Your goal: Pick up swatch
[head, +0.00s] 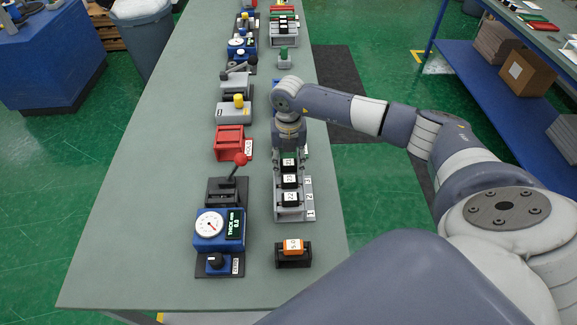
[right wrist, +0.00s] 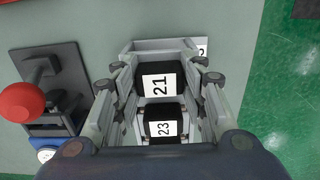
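No object is marked as a swatch. Black wrapped pieces with white number labels sit in a row in a grey rack (head: 290,214): 22 (head: 290,197) nearest, 23 (head: 290,181) in the middle, 21 (head: 288,163) farthest. In the right wrist view, 21 (right wrist: 160,86) and 23 (right wrist: 163,124) show between the fingers; 22 is hidden. My right gripper (head: 288,152) points down over the rack's far end. Its fingers (right wrist: 155,85) are spread on either side of 21, with gaps visible; contact is unclear. My left gripper is not in view.
An orange piece on a black stand (head: 293,262) sits in front of the rack. A blue gauge device (head: 219,230) and a red-ball lever (head: 240,159) stand left. A red holder (head: 229,142) and other fixtures line the table behind. The table's left side (head: 140,220) is bare.

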